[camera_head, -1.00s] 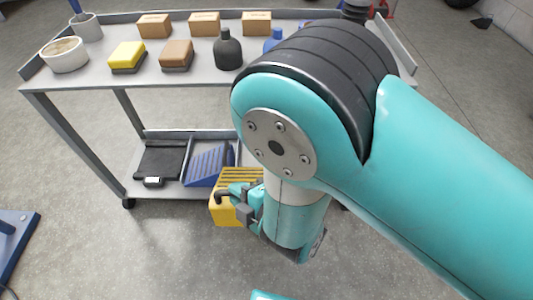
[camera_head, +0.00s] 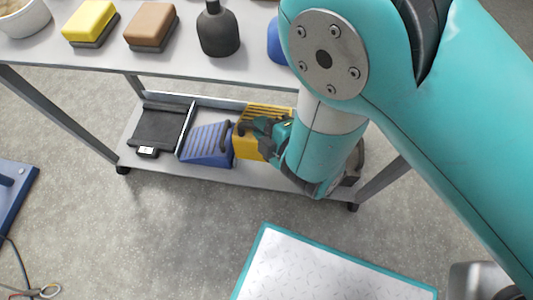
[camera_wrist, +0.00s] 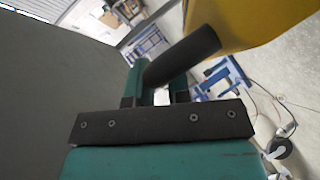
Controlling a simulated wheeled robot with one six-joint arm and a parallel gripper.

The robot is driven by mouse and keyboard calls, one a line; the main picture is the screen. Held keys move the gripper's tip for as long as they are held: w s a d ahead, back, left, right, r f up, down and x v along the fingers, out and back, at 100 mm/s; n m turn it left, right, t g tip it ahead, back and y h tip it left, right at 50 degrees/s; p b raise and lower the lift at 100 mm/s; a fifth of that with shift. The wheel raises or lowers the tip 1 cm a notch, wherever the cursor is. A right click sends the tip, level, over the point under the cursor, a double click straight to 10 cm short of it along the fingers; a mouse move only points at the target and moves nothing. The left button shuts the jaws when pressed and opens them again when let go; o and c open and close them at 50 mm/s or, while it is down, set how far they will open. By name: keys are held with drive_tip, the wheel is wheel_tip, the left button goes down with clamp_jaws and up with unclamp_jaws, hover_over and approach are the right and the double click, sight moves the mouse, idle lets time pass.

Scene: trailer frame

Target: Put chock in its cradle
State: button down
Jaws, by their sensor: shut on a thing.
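A yellow ribbed chock (camera_head: 249,147) is at the lower shelf of the cart, just right of a blue ribbed chock (camera_head: 208,146). My gripper (camera_head: 262,128) is shut on the yellow chock's dark handle. In the wrist view the gripper's teal fingers (camera_wrist: 163,88) close around the black handle (camera_wrist: 185,55), and the yellow body (camera_wrist: 262,22) shows beyond. The head view does not show whether the yellow chock touches the shelf or the blue chock. No cradle is clearly visible; the area under the yellow chock is hidden.
The lower shelf (camera_head: 175,167) has a black tray (camera_head: 158,128) with a white tag at left, behind a thin divider. The top shelf (camera_head: 170,63) above holds sponges, bottles and a tub. A teal-edged white panel (camera_head: 325,270) is in front; cart legs flank the shelf.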

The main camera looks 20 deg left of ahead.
wheel_tip(320, 180, down, 18)
drive_tip(key=b, duration=1.7)
drive_tip(key=shift+f, duration=0.2)
drive_tip(key=c, duration=1.1)
unclamp_jaws()
drive_tip(key=shift+d+f+b, duration=0.1)
drive_tip(key=shift+f+b, duration=0.05)
drive_tip(key=shift+b, duration=0.5)
